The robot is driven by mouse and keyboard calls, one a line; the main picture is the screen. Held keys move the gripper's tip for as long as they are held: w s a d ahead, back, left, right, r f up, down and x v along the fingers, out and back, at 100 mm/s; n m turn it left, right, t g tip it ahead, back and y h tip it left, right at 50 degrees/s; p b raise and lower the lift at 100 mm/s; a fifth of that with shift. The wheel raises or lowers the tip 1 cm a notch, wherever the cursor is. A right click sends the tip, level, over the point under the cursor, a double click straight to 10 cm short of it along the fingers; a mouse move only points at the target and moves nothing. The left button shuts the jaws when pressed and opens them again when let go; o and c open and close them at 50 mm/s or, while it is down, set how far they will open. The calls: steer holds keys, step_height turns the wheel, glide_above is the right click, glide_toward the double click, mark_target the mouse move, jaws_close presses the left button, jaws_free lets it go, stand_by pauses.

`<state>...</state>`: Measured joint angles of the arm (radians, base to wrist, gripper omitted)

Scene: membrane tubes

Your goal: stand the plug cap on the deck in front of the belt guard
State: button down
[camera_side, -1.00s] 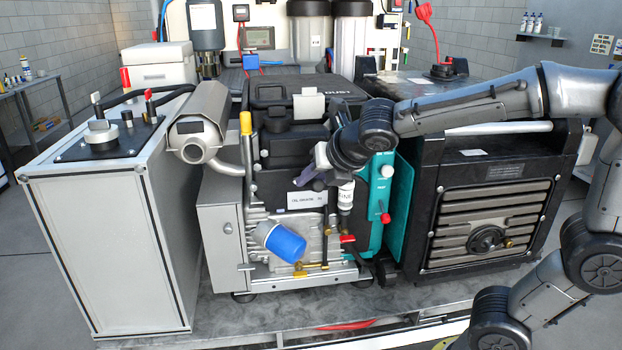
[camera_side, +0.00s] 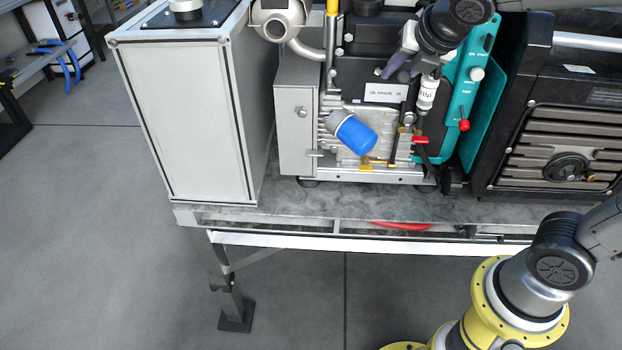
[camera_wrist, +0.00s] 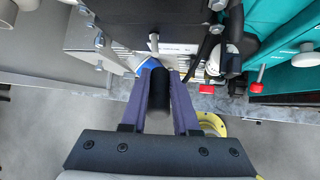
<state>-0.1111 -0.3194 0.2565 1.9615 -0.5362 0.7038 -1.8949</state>
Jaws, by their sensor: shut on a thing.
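My gripper (camera_wrist: 163,72) has two purple fingers closed around a dark, roughly cylindrical piece, which I take to be the plug cap (camera_wrist: 159,95). In the side view my gripper (camera_side: 391,70) hangs in front of the black engine block, just above a white label plate. The cap is too small to make out there. The deck (camera_side: 300,199) is the grey mottled plate under the machines; its front strip is bare. A teal panel (camera_side: 470,75) with white and red knobs stands right of my gripper. I cannot tell for sure whether it is the belt guard.
A blue filter (camera_side: 356,134) sticks out low at the engine's front. A white bottle-like filter (camera_side: 427,92) hangs right of my gripper. A grey cabinet (camera_side: 180,110) stands left and a black grilled unit (camera_side: 555,150) right. The deck's front edge drops to the floor.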

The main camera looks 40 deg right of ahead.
steer(key=m, duration=0.1)
steer(key=m+g, duration=0.2)
steer(key=shift+w+a+r+h, duration=0.1)
steer(key=shift+a+r+h, duration=0.2)
steer(key=shift+h, duration=0.1)
steer(key=w+a+m+g, duration=0.2)
steer(key=m+g, duration=0.1)
steer(key=m, duration=0.3)
steer(key=m+t+y, duration=0.2)
steer(key=m+y, duration=0.4)
steer(key=m, duration=0.7)
glide_above(293, 200)
steer(key=s, duration=0.1)
step_height(293, 200, down, 6)
steer(key=r, duration=0.1)
steer(key=f, duration=2.8)
steer(key=shift+s+d, duration=0.1)
steer(key=shift+d, duration=0.15)
steer(key=shift+f, duration=0.2)
steer(key=shift+f, duration=0.35)
